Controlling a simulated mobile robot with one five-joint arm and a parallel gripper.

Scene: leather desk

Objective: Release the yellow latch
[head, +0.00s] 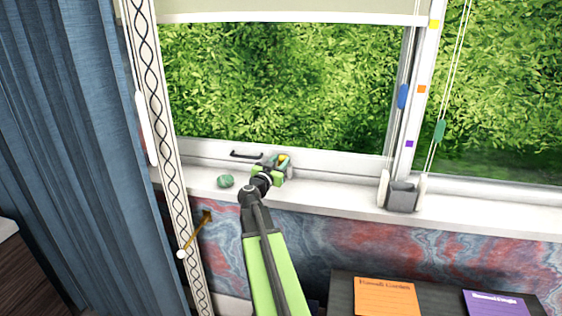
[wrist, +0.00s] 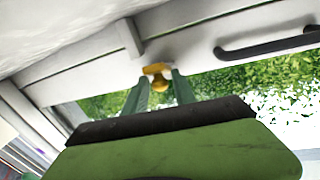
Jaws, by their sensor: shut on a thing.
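The yellow latch (wrist: 157,80) sits on the white lower rail of the window frame. In the wrist view it lies between the tips of my gripper's two green fingers (wrist: 158,86), and my gripper is shut on it. In the head view my gripper (head: 277,166) reaches up to the window rail, and a small yellow part of the latch (head: 283,157) shows at its far end. The fingers hide part of the latch, and its exact turn is hard to tell.
A dark handle (head: 246,154) is on the rail left of my gripper, also in the wrist view (wrist: 265,46). A green stone-like lump (head: 225,181) and a grey object (head: 402,194) sit on the sill (head: 330,195). A blue curtain (head: 75,150) hangs at left.

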